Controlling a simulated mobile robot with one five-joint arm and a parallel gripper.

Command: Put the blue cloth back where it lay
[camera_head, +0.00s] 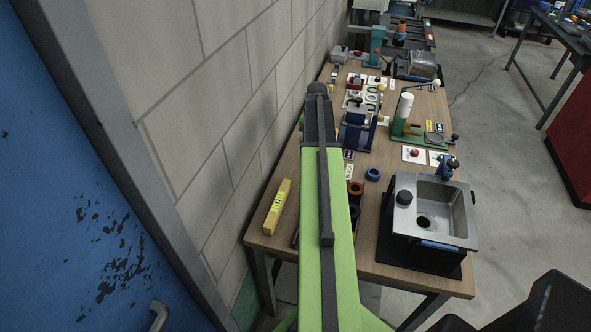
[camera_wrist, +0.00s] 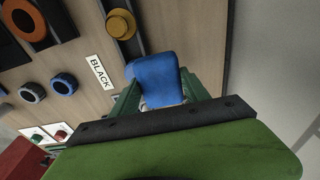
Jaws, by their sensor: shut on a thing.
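The blue cloth (camera_wrist: 155,72) shows in the wrist view, held between the two green fingers of my gripper (camera_wrist: 160,88). My gripper is shut on it, and the cloth sticks out beyond the fingertips, above the wooden bench. In the head view, my green arm reaches forward along the wall side of the bench and hides the gripper and the cloth. A steel sink (camera_head: 459,218) stands at the near right of the bench, with a narrow blue strip at its front edge.
The wooden bench (camera_head: 372,250) runs along a block wall. A yellow block (camera_head: 277,207) lies near the wall. Green fixtures (camera_head: 420,138) stand farther back.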

